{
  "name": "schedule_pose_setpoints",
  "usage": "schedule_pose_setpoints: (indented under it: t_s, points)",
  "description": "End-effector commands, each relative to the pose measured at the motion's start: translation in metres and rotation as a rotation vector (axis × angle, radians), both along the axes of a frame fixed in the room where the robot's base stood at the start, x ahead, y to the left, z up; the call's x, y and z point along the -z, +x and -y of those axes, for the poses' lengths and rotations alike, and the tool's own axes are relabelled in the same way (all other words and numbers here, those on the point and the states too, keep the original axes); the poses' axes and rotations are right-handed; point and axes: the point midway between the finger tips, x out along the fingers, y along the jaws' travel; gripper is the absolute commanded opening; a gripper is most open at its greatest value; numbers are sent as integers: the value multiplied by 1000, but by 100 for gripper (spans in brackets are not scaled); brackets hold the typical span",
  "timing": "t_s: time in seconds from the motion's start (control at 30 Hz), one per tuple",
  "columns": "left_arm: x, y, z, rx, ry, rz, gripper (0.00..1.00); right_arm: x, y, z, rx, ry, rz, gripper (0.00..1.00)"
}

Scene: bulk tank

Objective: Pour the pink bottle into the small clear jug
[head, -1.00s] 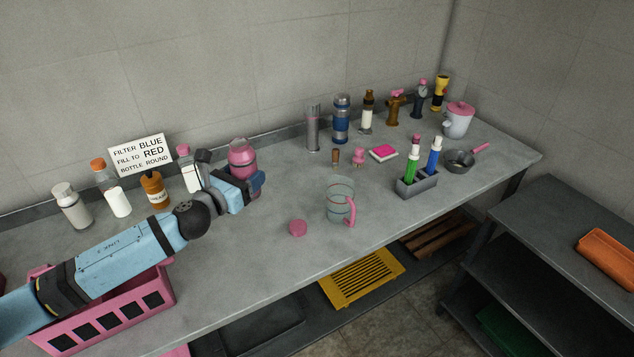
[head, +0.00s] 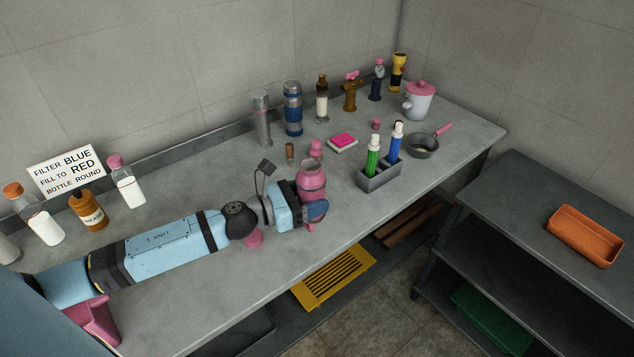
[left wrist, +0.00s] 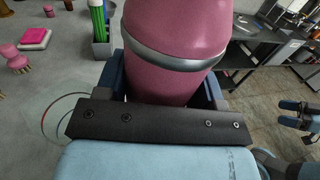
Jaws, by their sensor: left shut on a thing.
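The pink bottle (head: 312,178) is held by my left gripper (head: 305,207), which is shut on it. In the left wrist view the bottle (left wrist: 172,60) with its grey band fills the top middle, between the fingers. The bottle looks about upright, above the bench. The small clear jug is mostly hidden behind my gripper and bottle in the head view; part of its pink handle (head: 311,227) shows just below. A thin curved rim of the clear jug (left wrist: 48,115) shows left of the gripper in the left wrist view. My right gripper (left wrist: 287,113) shows at the right there, fingers apart and empty.
A round pink piece (head: 254,239) lies on the bench (head: 225,285) beside my left arm. A grey holder (head: 380,178) with green and blue markers stands right of the bottle. White-filled bottles (head: 127,187) stand left. Several flasks and taps line the back.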

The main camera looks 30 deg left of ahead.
Motion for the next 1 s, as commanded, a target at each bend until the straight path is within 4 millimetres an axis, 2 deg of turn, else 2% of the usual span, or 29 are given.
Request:
schedule_pose_setpoints:
  t_s: [0.57,1.0]
  points:
    - [4,-3,3,17,-19,-15,30,1,0,0,0,1,-1,78]
    - [16,-2,1,17,-179,-124,30,2,0,0,0,2,-3,78]
